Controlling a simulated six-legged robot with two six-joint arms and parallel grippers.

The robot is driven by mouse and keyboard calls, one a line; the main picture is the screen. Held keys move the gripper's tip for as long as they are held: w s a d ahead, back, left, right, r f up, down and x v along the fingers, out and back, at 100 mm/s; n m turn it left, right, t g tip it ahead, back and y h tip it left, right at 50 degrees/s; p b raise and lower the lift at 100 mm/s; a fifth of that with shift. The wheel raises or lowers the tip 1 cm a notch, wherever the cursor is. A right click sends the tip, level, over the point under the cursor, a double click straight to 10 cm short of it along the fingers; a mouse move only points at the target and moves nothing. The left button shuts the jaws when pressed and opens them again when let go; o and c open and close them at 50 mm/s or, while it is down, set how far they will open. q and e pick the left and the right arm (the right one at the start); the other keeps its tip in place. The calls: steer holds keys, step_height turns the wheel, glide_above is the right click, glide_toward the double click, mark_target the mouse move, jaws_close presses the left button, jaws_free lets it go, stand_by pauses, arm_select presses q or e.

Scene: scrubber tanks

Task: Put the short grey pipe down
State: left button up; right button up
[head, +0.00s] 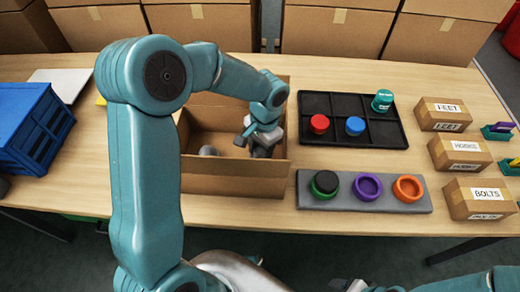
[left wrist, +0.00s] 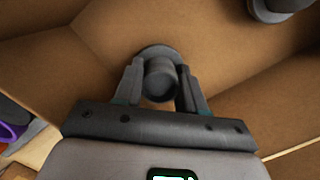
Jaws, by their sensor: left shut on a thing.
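An open cardboard box (head: 235,178) stands on the table. My left gripper (head: 262,152) reaches down into the right part of the box. In the left wrist view, my left gripper (left wrist: 161,92) is shut on a short grey pipe (left wrist: 160,78), with one finger on each side of it. The pipe's round end faces the camera, and a wider grey rim shows behind it. I cannot tell whether the pipe touches the box floor. In the head view the gripper mostly hides it. Part of my right arm shows at the bottom right; its jaws cannot be made out.
Another grey piece (head: 208,150) lies in the box to the left; a grey piece also shows in the left wrist view (left wrist: 272,8). A black tray (head: 340,105) and a grey board (head: 335,203) with coloured rings lie to the right. A blue crate (head: 35,130) stands left.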

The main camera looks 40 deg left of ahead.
arm_select(q)
steer(key=shift+s+r, duration=0.1)
steer(key=shift+f, duration=0.2)
steer(key=o, duration=1.2)
steer(key=shift+r, duration=0.1)
steer(key=shift+r, duration=0.35)
step_height(320, 180, up, 11)
steer(key=w+p, duration=0.1)
steer(key=shift+w+d+r+p, duration=0.2)
steer(key=shift+w+p, duration=0.05)
steer(key=shift+p, duration=0.15)
